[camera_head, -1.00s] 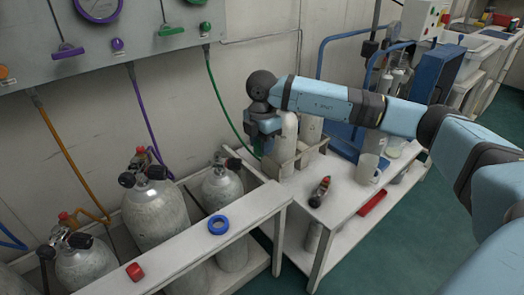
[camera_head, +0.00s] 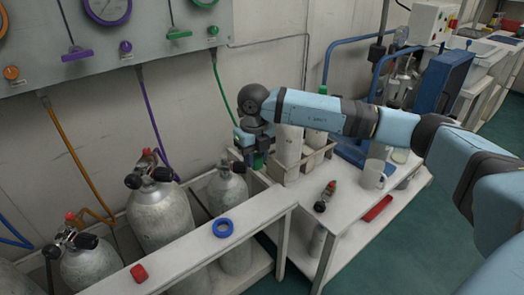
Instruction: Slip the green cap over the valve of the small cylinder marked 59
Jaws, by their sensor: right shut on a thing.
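My right gripper (camera_head: 251,146) points down at the back left corner of the white bench. It is shut on a green piece (camera_head: 259,160), seemingly the green cap, which is partly hidden by the fingers. Pale small cylinders (camera_head: 289,146) stand in a beige rack (camera_head: 317,158) just right of the gripper. The arm crosses in front of their upper parts. I cannot read the number 59 on any cylinder. Another green top (camera_head: 323,90) shows behind the arm. My left gripper is not in view.
Large grey cylinders (camera_head: 160,215) stand behind a white rail (camera_head: 188,258) that bears a blue ring (camera_head: 223,228) and a red cap (camera_head: 139,273). A green hose (camera_head: 222,95) hangs behind the gripper.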

